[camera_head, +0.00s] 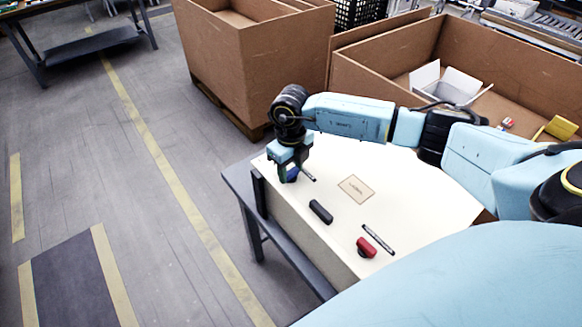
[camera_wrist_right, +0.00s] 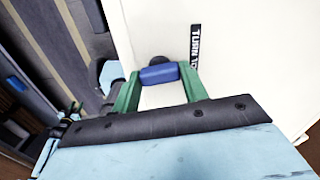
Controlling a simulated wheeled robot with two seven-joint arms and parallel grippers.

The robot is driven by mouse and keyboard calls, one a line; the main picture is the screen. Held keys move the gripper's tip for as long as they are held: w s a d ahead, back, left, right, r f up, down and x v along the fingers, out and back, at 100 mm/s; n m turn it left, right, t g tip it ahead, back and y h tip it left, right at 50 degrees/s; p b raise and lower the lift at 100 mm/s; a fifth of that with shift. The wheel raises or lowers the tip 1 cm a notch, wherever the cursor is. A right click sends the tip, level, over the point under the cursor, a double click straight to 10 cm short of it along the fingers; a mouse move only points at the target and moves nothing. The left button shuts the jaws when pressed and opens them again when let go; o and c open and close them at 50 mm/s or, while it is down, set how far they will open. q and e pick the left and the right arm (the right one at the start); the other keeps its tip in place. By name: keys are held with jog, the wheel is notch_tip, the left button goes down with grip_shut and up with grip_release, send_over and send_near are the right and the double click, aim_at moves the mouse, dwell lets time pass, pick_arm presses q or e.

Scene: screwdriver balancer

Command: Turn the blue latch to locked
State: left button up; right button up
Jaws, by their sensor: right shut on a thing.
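The blue latch (camera_head: 292,174) is on the far left part of the white panel (camera_head: 400,185), mostly hidden by my right gripper (camera_head: 290,171) in the head view. In the right wrist view the blue latch (camera_wrist_right: 159,74) sits between the green fingers of my right gripper (camera_wrist_right: 160,88), with a dark round part behind it. The right gripper is shut on the latch. A dark label (camera_wrist_right: 194,43) with partly visible letters lies beside it. My left gripper is in neither view.
A red latch (camera_head: 366,247), a black bar (camera_head: 321,212), a dark label strip (camera_head: 378,239) and a tan plate (camera_head: 356,188) are on the panel. Large brown boxes (camera_head: 255,60) stand behind it. Open floor lies to the left.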

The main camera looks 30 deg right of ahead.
jog(key=shift+m, duration=0.6)
jog(key=o, duration=1)
jog(key=shift+r, duration=0.15)
notch_tip(320, 180, up, 13)
jog(key=shift+r+b, duration=0.1)
jog(key=shift+b, duration=0.45)
